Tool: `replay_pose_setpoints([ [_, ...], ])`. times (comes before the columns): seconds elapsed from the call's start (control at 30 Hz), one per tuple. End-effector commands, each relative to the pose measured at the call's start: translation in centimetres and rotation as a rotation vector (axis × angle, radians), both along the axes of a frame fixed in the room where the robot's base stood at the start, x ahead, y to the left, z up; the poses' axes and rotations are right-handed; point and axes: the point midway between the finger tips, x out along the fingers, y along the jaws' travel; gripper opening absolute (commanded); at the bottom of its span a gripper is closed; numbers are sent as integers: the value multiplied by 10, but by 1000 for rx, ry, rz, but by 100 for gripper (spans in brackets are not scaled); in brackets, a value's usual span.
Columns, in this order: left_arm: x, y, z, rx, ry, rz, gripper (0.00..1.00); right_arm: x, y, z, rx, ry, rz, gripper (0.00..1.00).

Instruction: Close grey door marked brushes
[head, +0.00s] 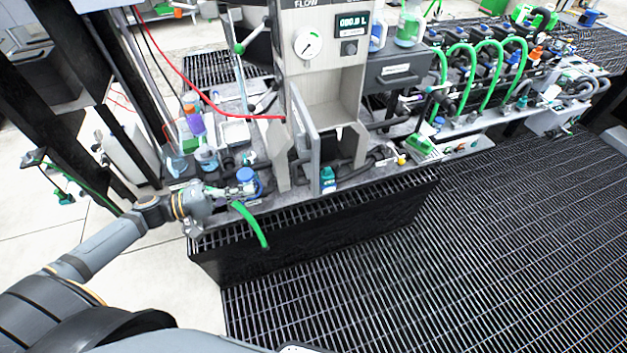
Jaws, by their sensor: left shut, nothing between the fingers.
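A light grey door-like panel (304,124) stands out from the front of the grey column with the gauge and display, seen nearly edge-on. It looks swung open; no marking on it is readable. A dark grey box (391,73) right of the column has a white label too small to read. My left gripper (248,187) is shut and empty, low over the bench's front left edge, left of the panel and apart from it. Its fingertips are small and partly lost among the clutter by a blue-capped container (245,175). My right gripper is out of view.
A teal bottle (327,179) stands just right of the panel's lower end. A green hose (250,224) hangs over the bench's front edge. Bottles and a purple container (195,121) crowd the bench's left. The grated floor (440,270) in front is clear.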

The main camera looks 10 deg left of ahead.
Motion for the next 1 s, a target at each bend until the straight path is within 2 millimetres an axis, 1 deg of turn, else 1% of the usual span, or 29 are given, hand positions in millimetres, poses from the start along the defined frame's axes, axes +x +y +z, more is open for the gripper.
replay_pose_setpoints([
  [0.03, 0, -4, 14, -32, -9, -13, 0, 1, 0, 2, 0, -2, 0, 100],
  [0.1, -1, -7, 24, -59, -18, -22, 0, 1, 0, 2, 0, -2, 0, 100],
  [0.27, 1, -9, 25, -66, -21, -22, 0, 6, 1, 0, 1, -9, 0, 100],
  [0.37, 6, -17, 23, -68, -22, -22, 0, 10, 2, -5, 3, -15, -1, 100],
  [0.57, 27, -52, 24, -71, -28, -19, 0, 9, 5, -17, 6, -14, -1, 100],
  [0.8, 54, -95, 29, -73, -23, -17, 0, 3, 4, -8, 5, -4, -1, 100],
  [1.0, 67, -118, 29, -69, -18, -17, 0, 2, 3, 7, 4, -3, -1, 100],
])
